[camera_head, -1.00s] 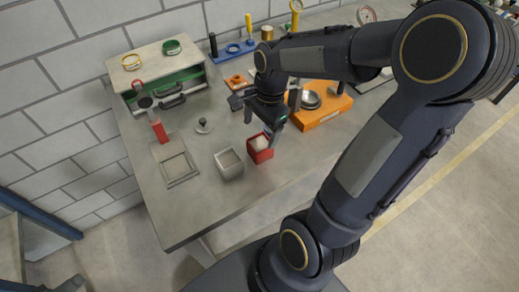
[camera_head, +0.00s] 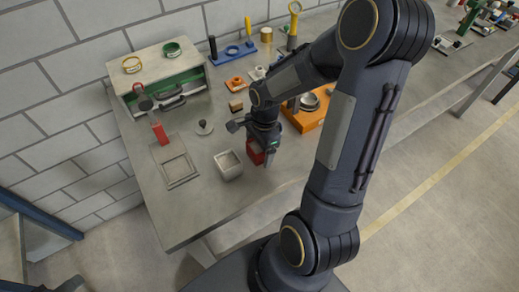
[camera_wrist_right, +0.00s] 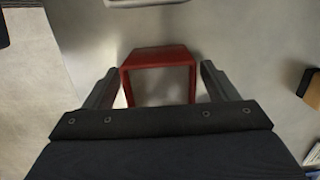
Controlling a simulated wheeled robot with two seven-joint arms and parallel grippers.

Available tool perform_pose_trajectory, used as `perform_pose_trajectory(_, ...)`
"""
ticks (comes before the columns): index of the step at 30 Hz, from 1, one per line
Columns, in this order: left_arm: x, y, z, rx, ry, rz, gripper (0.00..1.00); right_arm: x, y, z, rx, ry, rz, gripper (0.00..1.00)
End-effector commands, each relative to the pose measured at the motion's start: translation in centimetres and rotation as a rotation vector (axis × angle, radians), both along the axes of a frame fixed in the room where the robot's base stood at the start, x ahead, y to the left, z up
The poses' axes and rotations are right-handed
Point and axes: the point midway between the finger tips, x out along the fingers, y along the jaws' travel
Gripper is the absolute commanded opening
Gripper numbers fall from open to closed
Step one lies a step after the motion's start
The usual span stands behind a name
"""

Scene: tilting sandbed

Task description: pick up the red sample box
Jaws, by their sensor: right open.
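The red sample box (camera_head: 254,152) stands on the grey bench, partly hidden behind my right gripper in the head view. In the right wrist view the red box (camera_wrist_right: 159,57) lies between the two fingers of my right gripper (camera_wrist_right: 160,84). The fingers are open, one at each side of the box, with a gap showing on both sides. In the head view my right gripper (camera_head: 265,155) points down at the box. My left gripper is not in view.
A grey open box (camera_head: 229,166) stands just left of the red box. A square frame (camera_head: 176,169) and a small lidded knob piece (camera_head: 204,127) lie further left. An orange tray (camera_head: 306,120) is behind to the right. The bench's front edge is close.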

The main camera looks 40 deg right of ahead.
Motion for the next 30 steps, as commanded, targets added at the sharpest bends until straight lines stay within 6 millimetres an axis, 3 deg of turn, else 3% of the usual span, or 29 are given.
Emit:
perform_pose_trajectory(2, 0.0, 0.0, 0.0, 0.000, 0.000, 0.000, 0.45, 0.0, 0.0, 0.0, 0.000, 0.000, 0.000, 0.80)
perform_pose_trajectory(15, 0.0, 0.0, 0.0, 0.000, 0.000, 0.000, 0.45, 0.0, 0.0, 0.1, 0.000, -0.002, 0.001, 0.25)
perform_pose_trajectory(24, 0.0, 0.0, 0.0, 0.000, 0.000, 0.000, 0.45, 0.1, 0.0, 0.3, -0.001, -0.003, 0.001, 0.25)
perform_pose_trajectory(30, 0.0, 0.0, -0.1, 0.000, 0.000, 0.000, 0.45, 0.2, -0.1, 2.3, -0.003, -0.007, 0.001, 0.25)
